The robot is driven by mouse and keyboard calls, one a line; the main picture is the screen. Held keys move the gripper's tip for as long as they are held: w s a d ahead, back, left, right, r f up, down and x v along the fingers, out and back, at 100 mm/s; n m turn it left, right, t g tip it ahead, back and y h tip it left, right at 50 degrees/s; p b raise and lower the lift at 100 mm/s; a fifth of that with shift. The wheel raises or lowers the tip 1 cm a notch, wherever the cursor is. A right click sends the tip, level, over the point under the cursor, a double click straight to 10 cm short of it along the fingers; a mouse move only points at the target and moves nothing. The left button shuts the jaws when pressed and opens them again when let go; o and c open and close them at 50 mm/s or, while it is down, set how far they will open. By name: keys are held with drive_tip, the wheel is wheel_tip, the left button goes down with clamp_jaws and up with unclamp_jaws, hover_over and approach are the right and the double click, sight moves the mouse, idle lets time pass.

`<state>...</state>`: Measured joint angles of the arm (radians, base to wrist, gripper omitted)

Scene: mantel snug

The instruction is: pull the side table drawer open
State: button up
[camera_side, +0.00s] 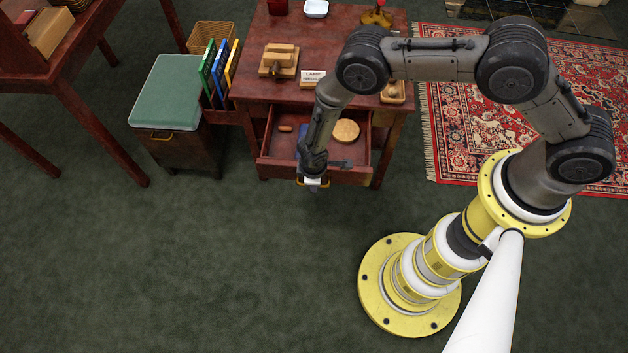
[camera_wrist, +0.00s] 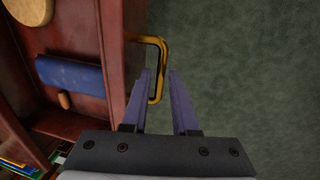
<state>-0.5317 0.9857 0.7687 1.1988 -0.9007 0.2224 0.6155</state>
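The side table (camera_side: 300,90) is dark red wood. Its drawer (camera_side: 265,165) stands pulled out, with its inside showing in the side view. In the wrist view, the drawer front (camera_wrist: 114,50) carries a brass-yellow handle (camera_wrist: 161,60). My gripper (camera_side: 314,187) is low at the drawer front in the side view, where it hides most of the handle. In the wrist view my gripper (camera_wrist: 160,72) has its two fingers apart, one on each side of the handle's bar. A gap shows beside the bar, so the fingers do not look closed on it.
The drawer holds a round wooden disc (camera_side: 345,131), a small wooden piece (camera_side: 285,128) and a blue item (camera_wrist: 70,74). A green-topped stool (camera_side: 165,92) and upright folders (camera_side: 220,68) stand left of the table. Green carpet in front is clear.

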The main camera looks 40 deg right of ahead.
wheel_tip(320, 180, up, 13)
drive_tip(key=s+a, duration=0.1)
drive_tip(key=shift+s+a+r, duration=0.2)
drive_tip(key=shift+s+a, duration=0.15)
drive_tip(key=shift+s, duration=0.05)
